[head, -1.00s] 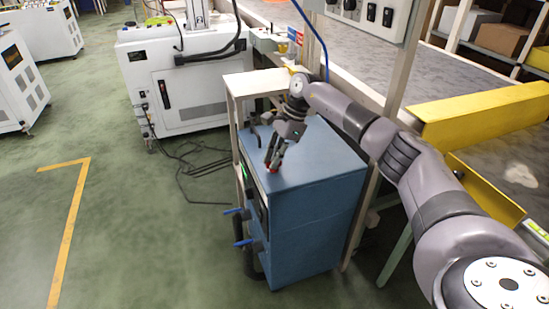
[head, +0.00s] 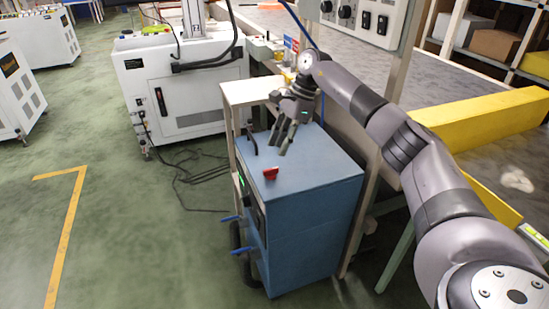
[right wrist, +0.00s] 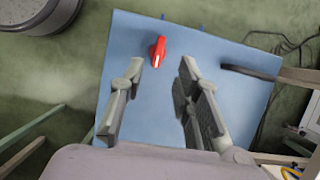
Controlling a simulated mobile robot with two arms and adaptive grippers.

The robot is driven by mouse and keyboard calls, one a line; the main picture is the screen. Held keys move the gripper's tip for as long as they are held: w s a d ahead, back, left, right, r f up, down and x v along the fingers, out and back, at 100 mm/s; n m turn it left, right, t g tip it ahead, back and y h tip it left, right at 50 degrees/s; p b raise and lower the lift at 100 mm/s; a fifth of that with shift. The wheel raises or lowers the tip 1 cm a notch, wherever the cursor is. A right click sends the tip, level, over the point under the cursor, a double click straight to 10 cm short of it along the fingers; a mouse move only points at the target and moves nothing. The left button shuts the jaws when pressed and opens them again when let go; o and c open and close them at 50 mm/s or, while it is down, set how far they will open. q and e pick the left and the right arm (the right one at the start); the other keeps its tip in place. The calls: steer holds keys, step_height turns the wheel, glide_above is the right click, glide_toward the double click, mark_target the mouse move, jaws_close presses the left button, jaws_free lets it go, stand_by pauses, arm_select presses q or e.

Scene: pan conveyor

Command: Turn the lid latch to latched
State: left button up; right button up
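The lid latch (head: 270,174) is a small red knob on top of the blue cabinet (head: 315,180), near its front edge. In the right wrist view the red latch (right wrist: 158,50) shows its bar running roughly along the finger direction, with a pale mark on it. My right gripper (head: 282,138) is above the blue lid, behind the latch and clear of it. In the right wrist view its two fingers (right wrist: 161,68) are spread apart with nothing between them. I cannot tell from its look whether the latch is latched. My left gripper is not in view.
A dark handle (head: 252,140) stands on the cabinet's lid. Blue-handled valves (head: 240,243) stick out from its front. A pale frame (head: 252,88) stands behind it, and a yellow beam (head: 480,118) lies to the right. The green floor at left is open.

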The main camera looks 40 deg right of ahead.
steer(key=v, duration=0.4)
stand_by(0.4)
